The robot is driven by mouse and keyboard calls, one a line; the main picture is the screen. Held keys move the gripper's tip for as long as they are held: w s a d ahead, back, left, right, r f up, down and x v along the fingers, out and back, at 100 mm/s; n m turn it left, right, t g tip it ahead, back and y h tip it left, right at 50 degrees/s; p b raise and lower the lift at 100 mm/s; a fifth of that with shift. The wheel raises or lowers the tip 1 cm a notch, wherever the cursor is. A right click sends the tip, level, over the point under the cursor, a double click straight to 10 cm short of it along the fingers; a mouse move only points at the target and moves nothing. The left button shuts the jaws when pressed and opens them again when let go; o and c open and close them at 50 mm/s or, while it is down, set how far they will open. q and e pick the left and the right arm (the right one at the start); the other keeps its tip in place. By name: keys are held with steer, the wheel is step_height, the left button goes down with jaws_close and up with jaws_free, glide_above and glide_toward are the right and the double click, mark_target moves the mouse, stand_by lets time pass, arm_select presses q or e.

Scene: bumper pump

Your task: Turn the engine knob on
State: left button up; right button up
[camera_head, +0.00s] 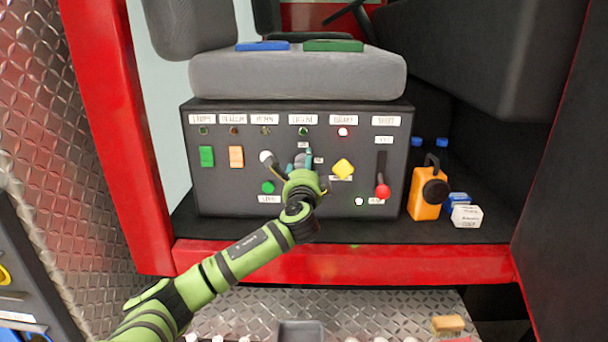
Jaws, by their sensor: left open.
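A dark control box (230,180) stands under a grey seat. The engine label (302,119) is near the top middle of its front, with a small green indicator (303,132) below it. My left arm reaches in from the lower left. My left gripper (304,163) is open at the panel below the engine label. A bluish-grey part, perhaps the engine knob, shows at its fingertips; the gripper hides most of that spot, so I cannot tell the knob's angle or whether they touch. My right gripper is not in view.
Close by on the panel are a white knob (267,157), a green button (268,187), a yellow knob (343,169) and a red-tipped lever (382,191). Green (207,156) and orange (236,157) switches are at left. An orange can (425,194) stands right of the box.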

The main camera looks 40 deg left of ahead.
arm_select(q)
steer(key=v, duration=1.1)
steer(key=shift+s+d, duration=0.2)
steer(key=shift+d, duration=0.1)
